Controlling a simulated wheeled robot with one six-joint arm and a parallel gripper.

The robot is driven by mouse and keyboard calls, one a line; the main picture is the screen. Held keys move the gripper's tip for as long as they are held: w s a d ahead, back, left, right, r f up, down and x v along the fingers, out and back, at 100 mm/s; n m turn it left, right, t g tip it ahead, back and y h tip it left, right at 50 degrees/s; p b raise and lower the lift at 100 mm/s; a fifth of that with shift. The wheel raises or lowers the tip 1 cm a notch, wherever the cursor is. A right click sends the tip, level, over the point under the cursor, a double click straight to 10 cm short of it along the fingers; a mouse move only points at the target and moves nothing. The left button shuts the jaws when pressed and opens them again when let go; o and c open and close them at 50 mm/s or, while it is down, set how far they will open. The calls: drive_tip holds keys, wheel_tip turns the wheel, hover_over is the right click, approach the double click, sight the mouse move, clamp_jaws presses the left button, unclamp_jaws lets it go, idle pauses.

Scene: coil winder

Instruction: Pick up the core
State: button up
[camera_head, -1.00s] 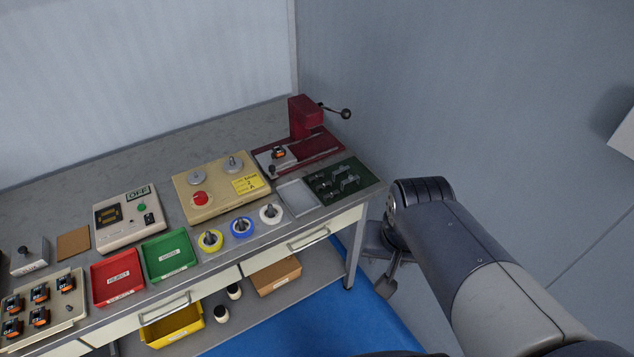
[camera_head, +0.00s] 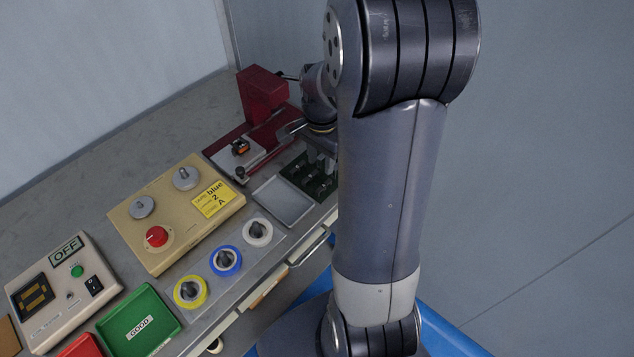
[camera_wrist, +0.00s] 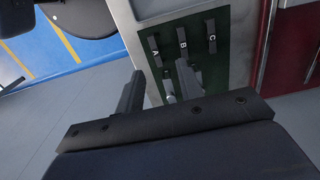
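The green core mat (camera_head: 293,183) lies at the front right of the bench, partly hidden behind my arm. In the wrist view the mat (camera_wrist: 233,62) shows dark bars marked A, B and C. A small grey piece (camera_wrist: 168,86), seemingly a core, lies on the mat between my fingers in the picture and is mostly hidden by them. My gripper (camera_wrist: 160,88) is open, its two dark fingers apart over the mat with nothing visibly held. In the head view my gripper (camera_head: 321,160) is low over the mat; its height above the core cannot be told.
A grey tray (camera_head: 283,200) adjoins the mat. The red press (camera_head: 263,92) with its lever stands close behind my wrist. The beige winder (camera_head: 150,235) and yellow, blue and white spools (camera_head: 257,232) are to the left. The bench's front edge runs near my arm.

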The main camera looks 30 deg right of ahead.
sight(324, 185)
wheel_tip(324, 185, down, 3)
drive_tip(key=f, duration=0.4)
drive_tip(key=shift+s+d, duration=0.3)
drive_tip(key=shift+s, duration=0.05)
drive_tip(key=shift+f, duration=0.6)
clamp_jaws()
